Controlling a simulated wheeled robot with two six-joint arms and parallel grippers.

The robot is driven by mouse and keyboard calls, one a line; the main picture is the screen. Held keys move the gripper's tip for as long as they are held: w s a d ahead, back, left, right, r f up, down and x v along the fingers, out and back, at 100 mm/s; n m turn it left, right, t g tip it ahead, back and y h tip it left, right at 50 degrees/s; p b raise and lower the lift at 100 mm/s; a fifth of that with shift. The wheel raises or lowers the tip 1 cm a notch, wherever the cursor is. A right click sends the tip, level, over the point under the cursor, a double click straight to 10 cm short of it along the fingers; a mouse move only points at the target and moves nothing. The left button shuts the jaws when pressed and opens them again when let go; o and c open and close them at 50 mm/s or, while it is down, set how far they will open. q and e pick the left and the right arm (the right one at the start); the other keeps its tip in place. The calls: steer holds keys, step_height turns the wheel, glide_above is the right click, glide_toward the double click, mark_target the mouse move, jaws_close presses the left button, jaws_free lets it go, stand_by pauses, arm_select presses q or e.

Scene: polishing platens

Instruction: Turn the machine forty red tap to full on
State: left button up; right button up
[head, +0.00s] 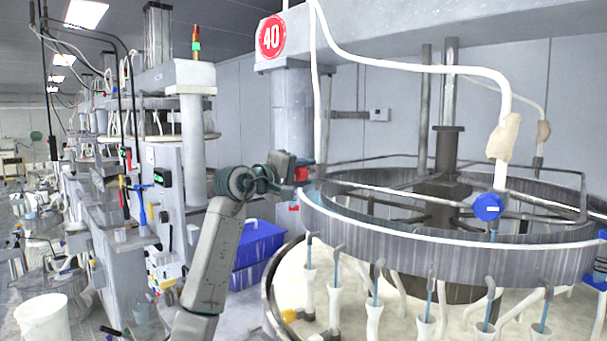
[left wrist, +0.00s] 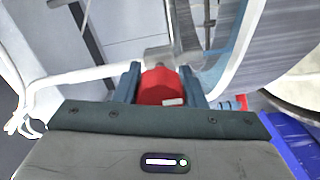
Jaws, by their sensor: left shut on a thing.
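The machine carries a round red sign (head: 271,37) with the number 40. The red tap (head: 301,174) sits at the left edge of the machine's ring trough (head: 400,232). My left gripper (head: 297,168) has reached it from the left and is shut on it. In the left wrist view the red tap (left wrist: 160,87) lies between the two fingers of my left gripper (left wrist: 160,88), in front of a grey metal fitting (left wrist: 158,57). The gripper hides part of the tap in the head view, and I cannot tell how far it is turned. My right gripper is not in view.
A blue bin (head: 258,244) stands below and behind my left arm. A white pipe (left wrist: 85,76) runs close to the left finger in the wrist view. A white bucket (head: 43,318) stands at the lower left.

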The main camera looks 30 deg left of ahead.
arm_select(q)
steer(key=shift+f, duration=0.15)
steer(key=o, duration=0.9)
steer(key=shift+o, duration=0.5)
steer(key=shift+s+a, duration=0.15)
steer(key=shift+s, duration=0.2)
steer(key=b+v, duration=0.4)
steer(key=v, duration=0.6)
